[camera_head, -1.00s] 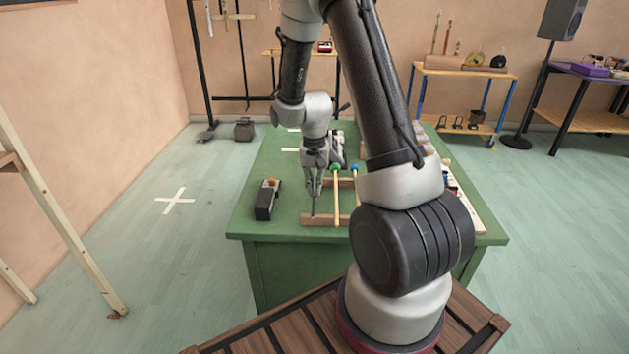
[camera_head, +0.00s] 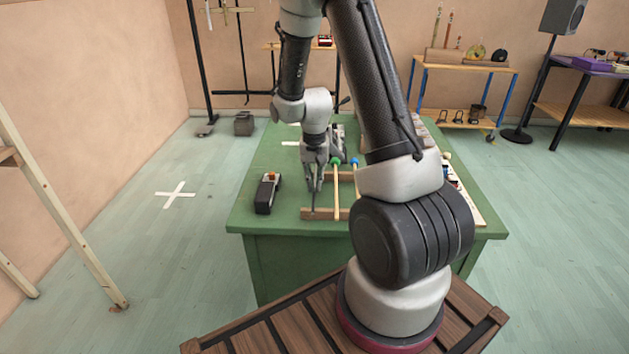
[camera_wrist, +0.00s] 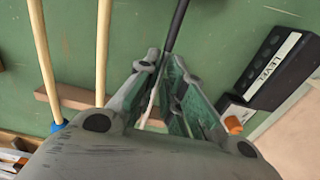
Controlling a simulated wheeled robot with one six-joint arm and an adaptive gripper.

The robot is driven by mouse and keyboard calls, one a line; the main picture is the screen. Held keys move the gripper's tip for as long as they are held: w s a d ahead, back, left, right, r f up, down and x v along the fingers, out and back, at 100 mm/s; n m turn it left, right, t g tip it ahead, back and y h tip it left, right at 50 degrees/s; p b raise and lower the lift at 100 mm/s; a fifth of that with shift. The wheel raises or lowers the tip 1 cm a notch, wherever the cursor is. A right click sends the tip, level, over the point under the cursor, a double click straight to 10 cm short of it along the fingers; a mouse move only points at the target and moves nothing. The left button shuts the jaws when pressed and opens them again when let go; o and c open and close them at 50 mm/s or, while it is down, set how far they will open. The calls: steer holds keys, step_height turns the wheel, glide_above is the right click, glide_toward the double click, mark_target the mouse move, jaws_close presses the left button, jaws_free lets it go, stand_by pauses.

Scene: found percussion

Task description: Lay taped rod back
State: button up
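The taped rod, thin and dark (camera_head: 313,203), lies at the left of the wooden rest (camera_head: 325,214) on the green table. In the wrist view the dark rod (camera_wrist: 178,22) runs down between my fingers, with a pale stretch low between them. My gripper (camera_head: 315,184) is low over the rod. My gripper hides the rod's far end in the head view.
Two pale sticks, one green-headed (camera_head: 336,190) and one blue-headed (camera_head: 355,180), lie to the right of the rod. A black box (camera_head: 266,195) stands to the left; its LEVEL label (camera_wrist: 273,66) shows in the wrist view. The table's front left is clear.

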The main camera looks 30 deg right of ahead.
steer(key=shift+o, duration=1.4)
steer(key=shift+r, duration=0.1)
step_height(320, 180, up, 12)
